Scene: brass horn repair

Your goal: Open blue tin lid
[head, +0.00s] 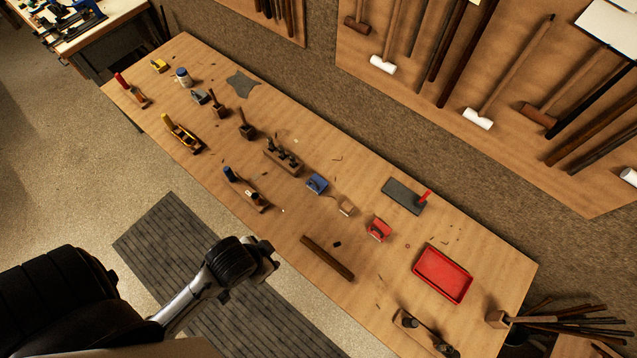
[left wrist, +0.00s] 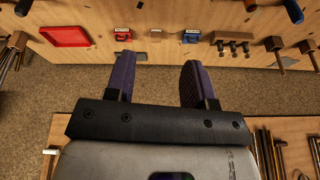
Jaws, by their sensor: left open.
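The blue tin (head: 316,183) sits on the workbench (head: 345,160) near its middle. It also shows small in the left wrist view (left wrist: 191,36), just beyond the tip of the right-hand finger. It is too small to make out its lid clearly. My left gripper (head: 270,262) is off the bench's front edge, well apart from the tin. In the left wrist view its two purple-padded fingers (left wrist: 157,65) are spread with nothing between them. My right gripper is not in view.
A red tin (head: 378,229), a small tan block (head: 346,208) and a dark wooden bar (head: 328,258) lie near the blue tin. A tool block (head: 283,160) stands to its left. A red tray (head: 442,274) is at right. Floor lies under my gripper.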

